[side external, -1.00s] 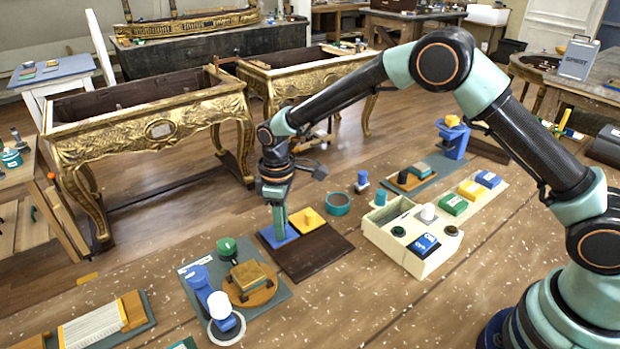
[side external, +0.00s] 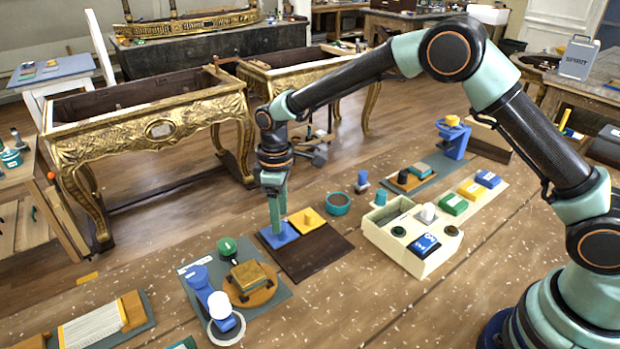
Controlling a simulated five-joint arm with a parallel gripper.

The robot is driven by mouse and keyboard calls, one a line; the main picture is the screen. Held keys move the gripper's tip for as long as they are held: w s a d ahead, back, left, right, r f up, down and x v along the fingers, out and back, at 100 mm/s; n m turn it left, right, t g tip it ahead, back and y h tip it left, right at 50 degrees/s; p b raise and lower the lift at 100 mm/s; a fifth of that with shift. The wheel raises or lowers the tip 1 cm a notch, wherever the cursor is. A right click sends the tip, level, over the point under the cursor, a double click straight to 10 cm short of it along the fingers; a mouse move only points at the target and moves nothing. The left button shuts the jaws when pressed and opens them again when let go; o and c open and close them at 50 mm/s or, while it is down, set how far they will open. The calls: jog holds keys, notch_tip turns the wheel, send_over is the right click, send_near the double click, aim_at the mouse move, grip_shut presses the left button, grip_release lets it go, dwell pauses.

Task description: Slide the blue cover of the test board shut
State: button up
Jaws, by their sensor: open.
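The test board (side external: 318,255) is a dark brown flat panel on the floor-like wooden surface, in the middle of the side external view. The blue cover (side external: 290,238) is a small flat square at its left far corner. A yellow cover (side external: 318,223) with a knob lies just to its right. My gripper (side external: 278,230) points down over the blue cover, with its green fingers open. The fingertips are at or just above the cover; I cannot tell whether they touch it. They hide the middle of the blue cover and any knob there.
A grey mat (side external: 282,292) with blue, green and wooden parts lies to the left front. A cream box (side external: 385,237) with buttons stands to the right. A teal ring (side external: 338,210) lies behind the board. The board's front part is clear.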

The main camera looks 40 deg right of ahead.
notch_tip(320, 180, up, 9)
jog(key=shift+r, duration=0.15)
dwell(0.4)
jog(key=s+d+r+m+t, duration=0.3)
jog(key=s+d+r+m, duration=0.1)
jog(key=s+d+r, duration=0.55)
jog(key=s+d+m+t, duration=0.2)
jog(key=s+d+m, duration=0.3)
jog(key=s, duration=0.5)
jog(key=shift+s+d+r+t, duration=0.25)
jog(key=shift+s+d+t, duration=0.05)
jog(key=shift+d, duration=0.7)
